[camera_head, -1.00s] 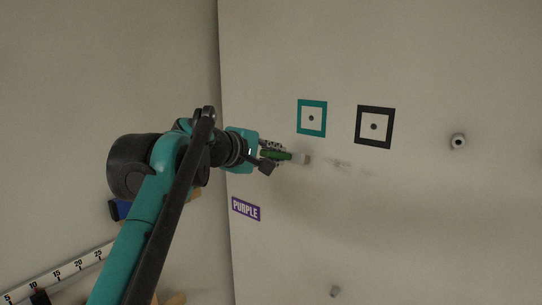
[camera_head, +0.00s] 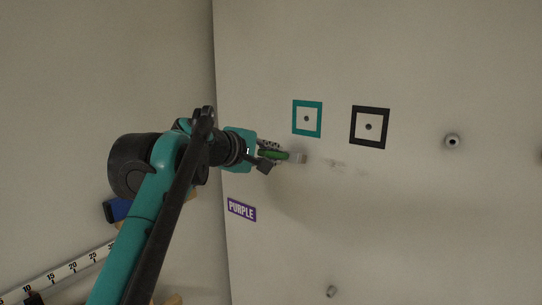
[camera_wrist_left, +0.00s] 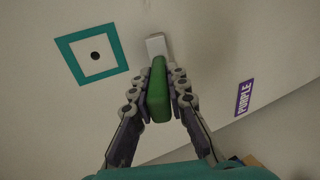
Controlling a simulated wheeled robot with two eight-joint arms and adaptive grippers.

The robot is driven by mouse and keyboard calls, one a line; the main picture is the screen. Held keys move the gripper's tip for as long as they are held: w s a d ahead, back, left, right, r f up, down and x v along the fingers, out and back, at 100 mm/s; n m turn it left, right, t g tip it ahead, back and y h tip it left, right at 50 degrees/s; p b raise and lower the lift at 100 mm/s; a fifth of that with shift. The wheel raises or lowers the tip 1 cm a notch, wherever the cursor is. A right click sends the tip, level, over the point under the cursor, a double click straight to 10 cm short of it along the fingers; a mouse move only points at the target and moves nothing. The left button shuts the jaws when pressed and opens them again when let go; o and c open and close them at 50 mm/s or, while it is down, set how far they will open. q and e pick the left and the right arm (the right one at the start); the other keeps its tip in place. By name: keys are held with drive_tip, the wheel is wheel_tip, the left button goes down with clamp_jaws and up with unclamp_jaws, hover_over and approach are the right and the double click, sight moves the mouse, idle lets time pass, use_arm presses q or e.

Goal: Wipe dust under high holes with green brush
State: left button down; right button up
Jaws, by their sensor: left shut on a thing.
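My left gripper (camera_head: 268,155) is shut on the green brush (camera_head: 276,155), holding it by its green handle. In the left wrist view the green handle (camera_wrist_left: 158,92) lies between both fingers, and its pale bristle end (camera_wrist_left: 156,45) points at the wall. I cannot tell whether the bristles touch the wall. Two holes show high on the wall, one in a teal square frame (camera_head: 307,119) and one in a black square frame (camera_head: 369,127). Grey dust smudges (camera_head: 340,164) lie below the frames, just right of the brush tip. My right gripper is not in view.
A PURPLE label (camera_head: 241,210) is on the wall below the gripper. A numbered ruler strip (camera_head: 62,275) is at the lower left.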

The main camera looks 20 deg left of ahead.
use_arm(q)
drive_tip(key=shift+w+d, duration=0.15)
drive_tip(key=shift+w, duration=0.15)
drive_tip(key=shift+d, duration=0.1)
drive_tip(key=shift+s+d, duration=0.4)
drive_tip(key=shift+d, duration=0.45)
drive_tip(key=shift+s+d, duration=0.35)
drive_tip(key=shift+d, duration=0.45)
drive_tip(key=shift+s+d, duration=1.4)
drive_tip(key=shift+d, duration=2.65)
drive_tip(key=shift+s+d, duration=1.4)
drive_tip(key=shift+d, duration=2.6)
drive_tip(key=shift+w+a, duration=1)
drive_tip(key=shift+a, duration=1.8)
drive_tip(key=shift+w+a, duration=1.05)
drive_tip(key=shift+a, duration=1.8)
drive_tip(key=shift+w+a, duration=1)
drive_tip(key=shift+a, duration=1.8)
